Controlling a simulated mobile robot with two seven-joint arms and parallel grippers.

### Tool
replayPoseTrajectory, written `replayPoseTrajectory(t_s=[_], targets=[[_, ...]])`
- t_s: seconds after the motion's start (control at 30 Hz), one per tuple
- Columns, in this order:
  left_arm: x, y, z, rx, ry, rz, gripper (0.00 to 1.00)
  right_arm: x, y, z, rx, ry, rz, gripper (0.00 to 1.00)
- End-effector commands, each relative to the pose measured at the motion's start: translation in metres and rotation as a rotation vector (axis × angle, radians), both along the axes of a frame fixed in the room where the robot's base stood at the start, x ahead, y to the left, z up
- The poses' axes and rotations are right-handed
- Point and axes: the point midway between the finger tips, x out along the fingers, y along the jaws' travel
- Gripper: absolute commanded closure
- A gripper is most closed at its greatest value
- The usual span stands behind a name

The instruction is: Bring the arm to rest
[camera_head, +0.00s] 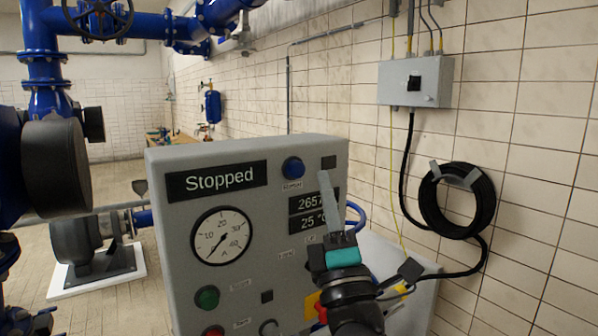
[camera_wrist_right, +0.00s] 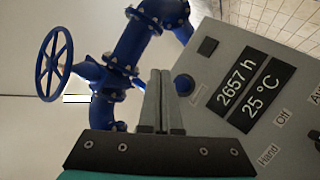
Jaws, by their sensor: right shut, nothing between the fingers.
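My right gripper (camera_head: 326,178) is in front of the grey control panel (camera_head: 170,250) in the head view, its fingers pointing up. The fingers are together with nothing between them; they also show closed in the right wrist view (camera_wrist_right: 158,85). They overlap the area right of the blue button (camera_head: 293,168) and partly hide the small displays. I cannot tell whether they touch the panel. The main display (camera_head: 217,181) reads "Stopped". My left gripper is not in view.
A round gauge (camera_head: 222,235) and a green button (camera_head: 207,297) are on the panel. Blue pipes (camera_head: 140,22) and a dark pump (camera_head: 88,243) stand at left. A grey switch box (camera_head: 415,80) and coiled black cable (camera_head: 432,205) hang on the tiled wall at right.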

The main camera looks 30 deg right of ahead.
Motion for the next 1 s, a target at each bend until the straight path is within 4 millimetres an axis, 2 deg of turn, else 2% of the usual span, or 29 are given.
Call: replayPoseTrajectory(t_s=[0.53, 0.67, 0.77, 0.87, 1.0], targets=[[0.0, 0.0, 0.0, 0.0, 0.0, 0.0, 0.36, 0.0, 0.0, -0.001, 0.004, 0.001, 0.001, 1.0], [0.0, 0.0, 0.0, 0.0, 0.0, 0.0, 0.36, 0.002, -0.005, -0.017, 0.093, 0.037, 0.029, 1.0], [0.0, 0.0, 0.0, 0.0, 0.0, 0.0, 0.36, 0.005, -0.013, -0.052, 0.28, 0.111, 0.078, 1.0], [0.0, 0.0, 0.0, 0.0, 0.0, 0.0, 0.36, 0.006, -0.019, -0.108, 0.549, 0.229, 0.128, 1.0], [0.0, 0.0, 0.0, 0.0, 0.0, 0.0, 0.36, -0.007, -0.011, -0.2, 0.947, 0.422, 0.151, 1.0]])
